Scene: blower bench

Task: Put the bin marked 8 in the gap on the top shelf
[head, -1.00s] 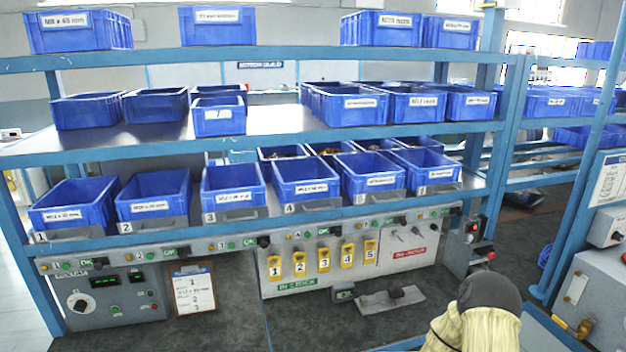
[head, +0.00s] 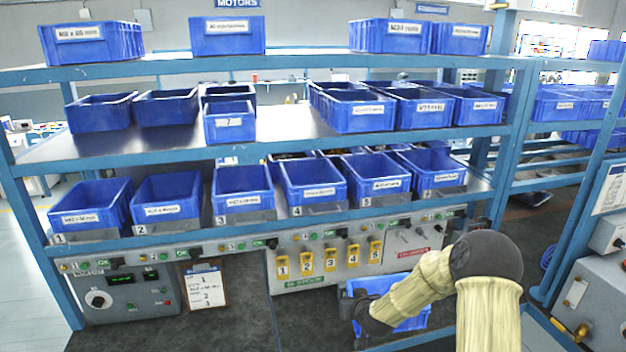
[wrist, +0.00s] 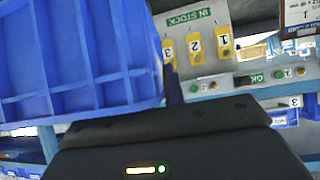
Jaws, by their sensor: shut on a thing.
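A blue bin (head: 408,322) hangs low in front of the bench in the head view, partly hidden behind my arm. My gripper (head: 358,308) is shut on it; the fingertips are mostly hidden. In the wrist view the bin (wrist: 70,60) fills the upper left, with its ribbed side beside my gripper (wrist: 172,88). No number shows on it. The top shelf (head: 300,65) carries a bin at left, one left of middle and two side by side at right. The widest bare stretch lies between the middle bin (head: 227,36) and the right pair (head: 388,37).
The middle shelf (head: 285,130) holds several blue bins, one marked 7 (head: 228,124). The lower shelf holds a row of numbered bins above a control panel (head: 330,262) with yellow tags. A blue post (head: 580,170) and a grey machine box (head: 590,285) stand at right.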

